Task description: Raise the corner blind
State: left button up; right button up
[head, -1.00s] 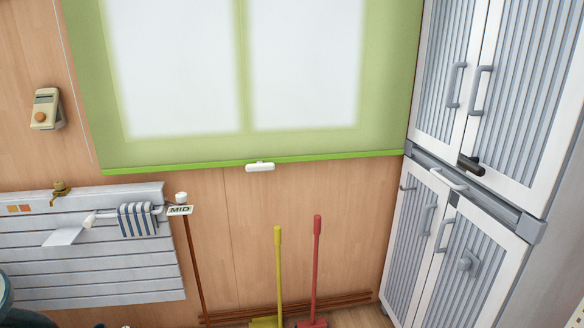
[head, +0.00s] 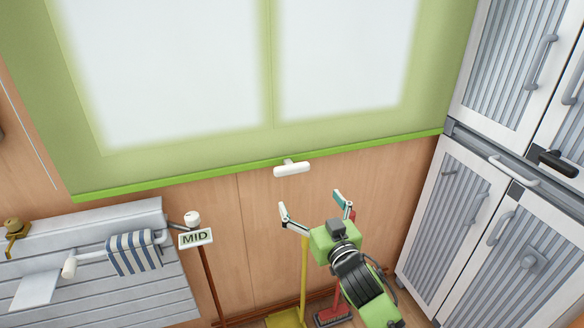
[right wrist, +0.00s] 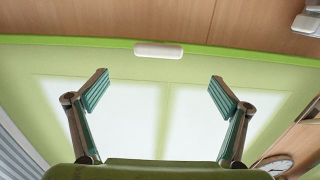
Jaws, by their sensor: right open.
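The green corner blind (head: 180,165) hangs lowered over a bright window, with a brighter green bar along its bottom edge. A white handle (head: 292,169) sits at the middle of that bar. In the right wrist view the blind (right wrist: 30,75) fills much of the picture and its handle (right wrist: 159,50) shows at the top middle. My right gripper (head: 312,203) is open and empty, just below and slightly right of the handle in the head view. In the wrist view its two fingers (right wrist: 159,85) stand wide apart, clear of the handle. My left gripper is not in view.
Grey ribbed cabinets (head: 480,210) stand at the right. A yellow broom (head: 303,270) and a red one (head: 332,315) stand below the blind.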

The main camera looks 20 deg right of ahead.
aim_at(293, 170)
jog(key=w, duration=0.4)
jog(key=w+p, duration=0.1)
jog(key=w, duration=0.2)
jog(key=w+r, duration=0.1)
jog(key=w, duration=0.3)
jog(key=shift+w+p, duration=0.3)
jog(key=shift+w, duration=0.05)
jog(key=shift+w+a+f, duration=0.1)
jog(key=shift+w, duration=0.6)
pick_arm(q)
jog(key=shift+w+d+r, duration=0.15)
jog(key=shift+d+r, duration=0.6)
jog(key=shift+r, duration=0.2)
pick_arm(e)
jog(key=shift+w, duration=0.2)
jog(key=shift+c, duration=0.4)
